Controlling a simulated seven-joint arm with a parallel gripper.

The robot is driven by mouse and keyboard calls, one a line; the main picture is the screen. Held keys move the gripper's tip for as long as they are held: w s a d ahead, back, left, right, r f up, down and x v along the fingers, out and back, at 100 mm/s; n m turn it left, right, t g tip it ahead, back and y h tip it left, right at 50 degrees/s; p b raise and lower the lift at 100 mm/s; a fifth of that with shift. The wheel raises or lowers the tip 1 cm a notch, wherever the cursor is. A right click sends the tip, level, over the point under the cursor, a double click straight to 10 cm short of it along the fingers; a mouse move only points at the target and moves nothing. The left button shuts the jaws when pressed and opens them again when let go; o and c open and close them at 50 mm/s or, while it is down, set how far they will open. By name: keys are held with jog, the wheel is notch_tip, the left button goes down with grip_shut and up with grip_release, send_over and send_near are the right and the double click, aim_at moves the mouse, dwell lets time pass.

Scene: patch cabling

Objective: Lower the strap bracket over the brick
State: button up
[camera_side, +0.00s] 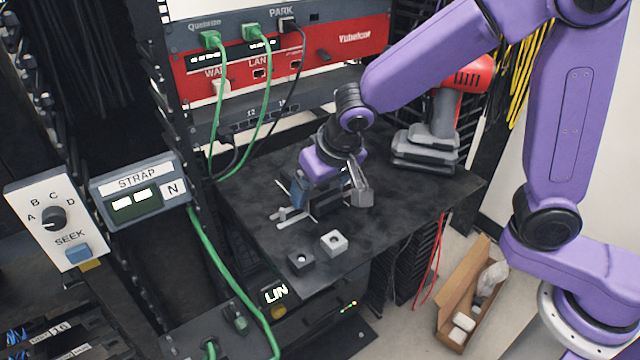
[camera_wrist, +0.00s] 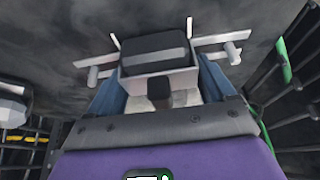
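The strap bracket (camera_wrist: 133,87) shows in the wrist view as a pale grey frame with a flat arm and a round peg on each side. In the side view its silver arms (camera_side: 286,216) show low over the dark shelf. A black brick (camera_wrist: 153,43) with a grey band appears within the bracket's outline in the wrist view. I cannot tell how far the bracket is down over it. My gripper (camera_wrist: 160,72) has its blue fingers against both sides of the bracket. In the side view my gripper (camera_side: 318,198) hides most of the brick and bracket.
A dark block (camera_side: 301,262) and a light grey block (camera_side: 334,242), both with holes, sit near the shelf's front edge. A red and grey power tool (camera_side: 436,135) stands at the back right. Green cables (camera_side: 215,250) run along the left. A red rack panel (camera_side: 340,50) is behind.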

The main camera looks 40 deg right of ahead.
jog(key=shift+o, duration=1)
jog(key=shift+r, duration=0.1)
jog(key=v, duration=1.7)
jog(key=s+d+f+n+g, duration=0.4)
jog(key=s+d+f+n, duration=0.8)
jog(key=s+d, duration=0.5)
notch_tip(320, 180, down, 2)
jog(key=shift+s+f+n, duration=0.15)
jog(key=shift+s+n, duration=0.15)
jog(key=shift+s, duration=0.75)
